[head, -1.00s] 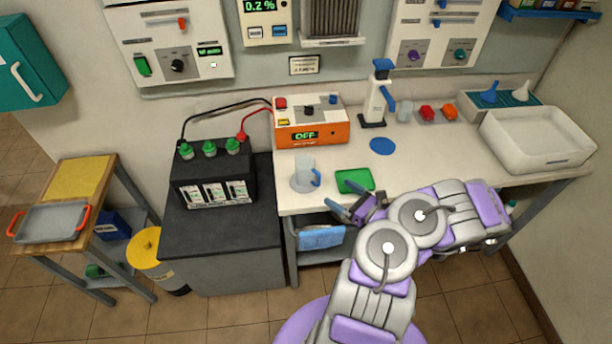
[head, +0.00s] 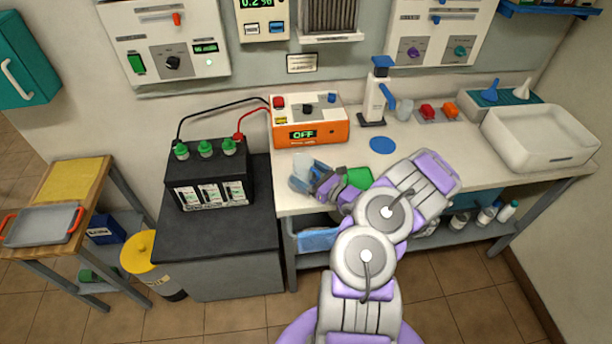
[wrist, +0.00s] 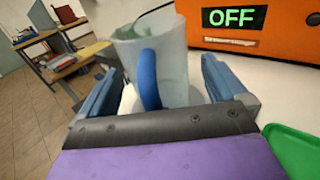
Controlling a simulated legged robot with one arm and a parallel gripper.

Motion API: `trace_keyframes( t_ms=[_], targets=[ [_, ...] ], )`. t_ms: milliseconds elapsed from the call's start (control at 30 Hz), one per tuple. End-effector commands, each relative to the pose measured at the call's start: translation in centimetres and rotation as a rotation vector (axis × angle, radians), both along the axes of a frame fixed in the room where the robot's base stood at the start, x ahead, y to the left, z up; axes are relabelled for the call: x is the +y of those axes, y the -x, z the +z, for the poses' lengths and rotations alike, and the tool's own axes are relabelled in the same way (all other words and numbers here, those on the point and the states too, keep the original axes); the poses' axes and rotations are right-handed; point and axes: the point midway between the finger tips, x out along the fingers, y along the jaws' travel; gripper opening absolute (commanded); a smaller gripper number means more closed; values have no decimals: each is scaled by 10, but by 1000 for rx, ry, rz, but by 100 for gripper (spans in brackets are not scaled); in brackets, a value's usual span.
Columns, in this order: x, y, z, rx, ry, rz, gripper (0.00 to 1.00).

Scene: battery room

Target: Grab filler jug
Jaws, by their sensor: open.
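The filler jug is a translucent pale cup with a blue handle (wrist: 150,78). In the head view the filler jug (head: 302,165) stands on the white bench, left of the green tray, partly hidden by my gripper. My gripper (head: 308,176) reaches it from the front right. In the wrist view my gripper (wrist: 165,92) is open, with one blue finger on each side of the jug and the handle facing me between them. Whether a finger touches the jug, I cannot tell.
An orange charger (head: 310,125) stands close behind the jug, and a green tray (head: 358,177) lies just right. A black battery (head: 208,178) sits on the dark cabinet to the left. A dispenser (head: 376,95) and a white basin (head: 540,138) stand farther right on the bench.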

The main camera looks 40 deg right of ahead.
Motion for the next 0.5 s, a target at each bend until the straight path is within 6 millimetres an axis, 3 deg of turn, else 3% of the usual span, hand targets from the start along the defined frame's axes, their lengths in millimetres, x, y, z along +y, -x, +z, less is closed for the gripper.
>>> trace_keyframes(
  t_ms=[267,500],
  targets=[
    [0,-3,1,-1,0,-2,99],
    [0,-3,1,-1,-1,-1,77]
  ],
)
